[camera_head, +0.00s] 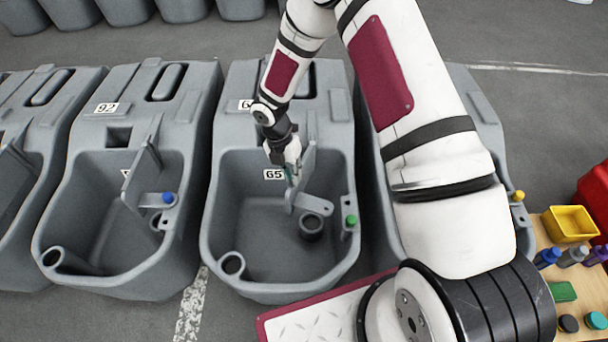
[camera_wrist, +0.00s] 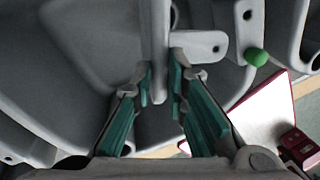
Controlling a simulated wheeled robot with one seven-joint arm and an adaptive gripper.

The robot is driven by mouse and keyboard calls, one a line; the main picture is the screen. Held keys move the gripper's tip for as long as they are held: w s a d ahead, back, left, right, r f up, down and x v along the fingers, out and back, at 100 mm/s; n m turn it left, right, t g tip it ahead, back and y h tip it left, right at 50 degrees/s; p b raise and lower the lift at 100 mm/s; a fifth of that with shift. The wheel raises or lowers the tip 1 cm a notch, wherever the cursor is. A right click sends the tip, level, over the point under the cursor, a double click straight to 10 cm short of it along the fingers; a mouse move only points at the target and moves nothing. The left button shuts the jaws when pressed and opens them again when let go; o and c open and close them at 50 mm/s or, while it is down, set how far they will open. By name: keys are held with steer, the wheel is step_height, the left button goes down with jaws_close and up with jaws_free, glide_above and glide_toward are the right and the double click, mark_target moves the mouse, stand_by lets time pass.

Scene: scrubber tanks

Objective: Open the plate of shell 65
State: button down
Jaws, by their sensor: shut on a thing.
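Shell 65 (camera_head: 214,222) is a grey tank with a "65" label (camera_head: 274,174) inside its basin. Its plate (camera_head: 309,164) is a thin grey panel standing upright at the back right of the basin, with a flat bracket (camera_head: 313,203) at its foot. My gripper (camera_head: 290,172) reaches down into the basin from above, at the plate's left side. In the wrist view the plate (camera_wrist: 160,45) shows edge-on between my green-padded fingers (camera_wrist: 160,83), which are shut on it. A dark round port (camera_head: 312,227) lies in the basin floor.
A green knob (camera_head: 351,220) sits on the right rim by the bracket. Shell 92 (camera_head: 45,205) stands to the left; its own plate (camera_head: 148,160) is upright. Another tank is partly behind my arm. A wooden table (camera_head: 545,245) with a yellow bin (camera_head: 570,224) and bottles is at right.

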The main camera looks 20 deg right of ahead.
steer(key=w+a+m+y+b, duration=0.1)
steer(key=w+a+m+b, duration=0.3)
steer(key=w+m, duration=0.7)
steer(key=shift+w+a+g+y, duration=0.4)
steer(key=shift+w+a, duration=0.15)
steer(key=shift+w, duration=0.85)
steer(key=c, duration=1.6)
jaws_free()
steer(key=shift+r, duration=0.1)
steer(key=r, duration=0.4)
steer(key=w+r, duration=0.1)
steer(key=r, duration=0.2)
steer(key=w+r, duration=0.1)
steer(key=r, duration=0.3)
steer(key=shift+w+d+r, duration=0.1)
steer(key=shift+w+r, duration=0.1)
steer(key=shift+r, duration=0.1)
